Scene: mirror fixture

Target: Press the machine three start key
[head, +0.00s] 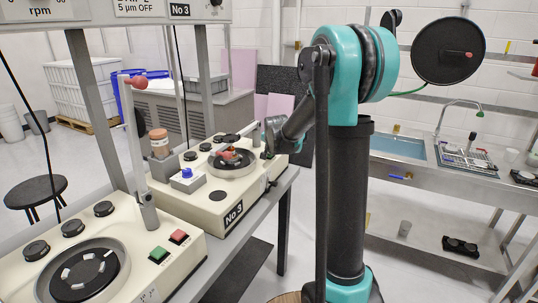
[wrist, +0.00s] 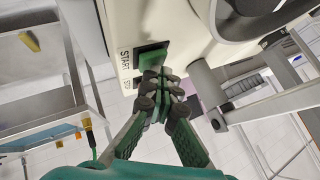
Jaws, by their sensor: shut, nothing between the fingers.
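Machine three (head: 226,222), a cream polishing machine marked "No 3", stands on the bench in the middle of the head view. Its right end is partly behind my arm, and its start key is not visible there. In the wrist view a green key (wrist: 152,59) sits in a dark frame beside the word "START" on a cream panel (wrist: 118,32). My gripper (wrist: 166,76) is shut and empty, its fingertips at the lower edge of the green key; I cannot tell whether they touch it. In the head view my gripper (head: 270,142) is at the machine's right end, mostly hidden.
A nearer machine (head: 35,262) has its own green key (head: 158,254), red key (head: 179,237) and an upright lever (head: 136,150). Grey frame posts (head: 204,80) rise beside machine three. A sink bench (head: 400,170) stands at right. A stool (head: 36,190) is at left.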

